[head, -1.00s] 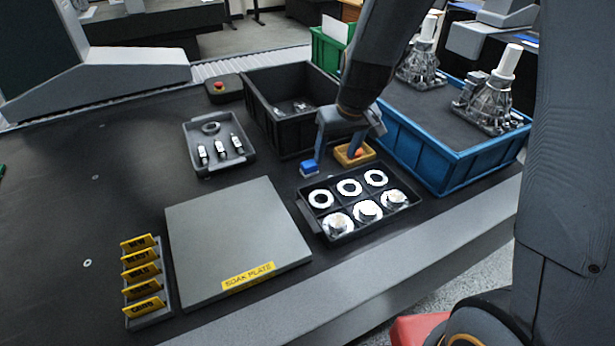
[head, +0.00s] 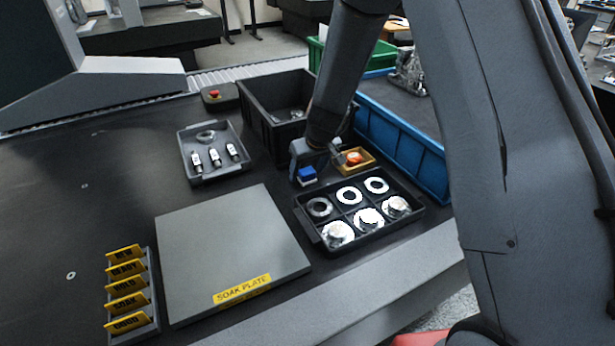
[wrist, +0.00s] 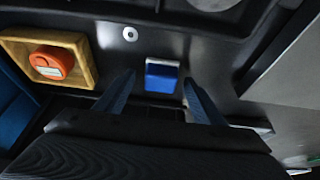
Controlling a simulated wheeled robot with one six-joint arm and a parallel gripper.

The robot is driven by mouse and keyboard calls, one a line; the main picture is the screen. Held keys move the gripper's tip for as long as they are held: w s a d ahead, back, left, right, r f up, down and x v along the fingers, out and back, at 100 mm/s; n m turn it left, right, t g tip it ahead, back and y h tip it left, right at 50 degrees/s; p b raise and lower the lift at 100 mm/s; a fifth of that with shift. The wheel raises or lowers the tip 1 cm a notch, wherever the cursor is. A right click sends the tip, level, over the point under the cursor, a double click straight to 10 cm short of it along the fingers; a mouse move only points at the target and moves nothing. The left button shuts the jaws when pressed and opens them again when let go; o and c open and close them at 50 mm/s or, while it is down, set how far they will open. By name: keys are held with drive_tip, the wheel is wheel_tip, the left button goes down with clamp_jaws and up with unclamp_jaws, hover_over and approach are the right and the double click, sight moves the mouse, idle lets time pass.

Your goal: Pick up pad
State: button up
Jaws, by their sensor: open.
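The pad is a small blue block with a whitish edge; in the head view the pad (head: 307,174) sits on the dark table, left of a small yellow tray. In the wrist view the pad (wrist: 162,76) lies between and just beyond the two finger tips. My gripper (head: 317,160) is open and empty, low over the table at the pad; in the wrist view the gripper (wrist: 158,88) has one finger on each side of it, with gaps. Part of the pad's near side is hidden in the wrist view.
The yellow tray (head: 367,166) with an orange round item (head: 354,158) stands close right of the pad. A divided dark tray (head: 312,230) with rings and metal parts lies in front. A black bin (head: 262,125) is behind, a grey soak plate (head: 225,240) at left.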

sight(307, 170)
drive_tip(key=shift+w+f, duration=0.15)
drive_tip(key=shift+f, duration=0.2)
drive_tip(key=shift+a, duration=0.1)
drive_tip(key=c, duration=1.1)
drive_tip(key=shift+r, duration=0.2)
wheel_tip(307, 170, up, 18)
drive_tip(key=shift+f+p, duration=0.15)
drive_tip(key=shift+p, duration=0.2)
